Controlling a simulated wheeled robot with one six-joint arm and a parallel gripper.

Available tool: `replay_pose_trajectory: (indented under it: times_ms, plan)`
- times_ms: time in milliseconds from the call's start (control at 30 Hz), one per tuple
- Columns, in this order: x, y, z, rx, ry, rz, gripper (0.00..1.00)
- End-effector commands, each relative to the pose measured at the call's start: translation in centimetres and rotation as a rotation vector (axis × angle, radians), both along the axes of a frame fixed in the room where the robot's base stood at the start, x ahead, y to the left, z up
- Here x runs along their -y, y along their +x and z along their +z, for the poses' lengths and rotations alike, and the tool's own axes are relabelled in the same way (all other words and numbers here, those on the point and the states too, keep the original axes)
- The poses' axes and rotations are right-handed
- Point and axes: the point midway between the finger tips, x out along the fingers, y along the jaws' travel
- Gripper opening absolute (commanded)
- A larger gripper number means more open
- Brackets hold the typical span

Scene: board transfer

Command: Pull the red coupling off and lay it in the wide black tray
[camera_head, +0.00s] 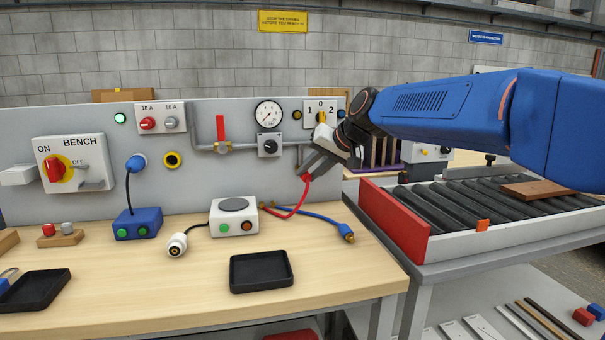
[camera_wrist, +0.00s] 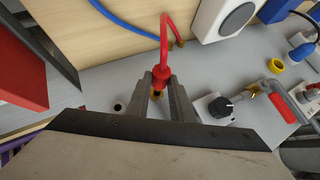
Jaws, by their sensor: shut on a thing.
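The red coupling (camera_wrist: 161,74) is between the two fingers of my gripper (camera_wrist: 160,98) in the wrist view, and the gripper is shut on it. A gold end shows below its red body, close to the grey panel; I cannot tell if it is still seated there. Its red hose (camera_head: 293,213) hangs in a loop down to the bench. In the head view my gripper (camera_head: 312,168) is in front of the panel's right part. One black tray (camera_head: 262,287) lies empty at the bench's front middle; another black tray (camera_head: 34,291) lies at the left.
A blue hose (camera_head: 318,219) with a blue coupling (camera_head: 345,232) lies on the bench by the red hose. A white box (camera_head: 234,222) and a white plug (camera_head: 176,246) stand behind the middle tray. A roller conveyor with a red end wall (camera_head: 393,215) is at the right.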

Motion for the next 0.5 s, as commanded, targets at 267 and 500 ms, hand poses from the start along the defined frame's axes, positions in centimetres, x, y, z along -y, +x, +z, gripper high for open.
replay_pose_trajectory:
  times_ms: [267, 500]
  plan:
    - [0.2, -0.8, 0.1, 0.001, 0.0, -0.001, 0.0]
    - [0.6, -2.3, 0.0, 0.0, 0.0, 0.0, 0.0]
